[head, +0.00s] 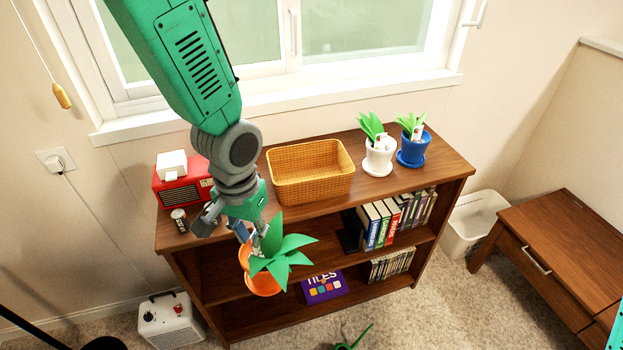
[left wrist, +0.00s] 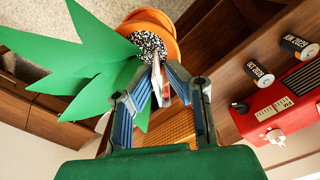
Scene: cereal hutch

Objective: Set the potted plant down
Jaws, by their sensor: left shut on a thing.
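The potted plant is an orange pot (head: 262,284) with large green leaves (head: 285,250). My left gripper (head: 250,236) is shut on it near its top, and the pot hangs in front of the shelf unit (head: 245,318), lower than its top. In the left wrist view the fingers (left wrist: 157,92) close at a thin pale tag standing in the speckled soil. The orange pot (left wrist: 158,22) shows beyond them, and the leaves (left wrist: 85,65) spread left. The gripper hides part of the pot's rim in the head view. My right gripper is not in view.
On the shelf top stand a red radio (head: 182,188), a wicker basket (head: 312,173), a white-potted plant (head: 379,158) and a blue-potted plant (head: 412,148). Books (head: 376,226) and a purple tiles box (head: 324,287) are on lower shelves. Bare wood lies in front of the basket.

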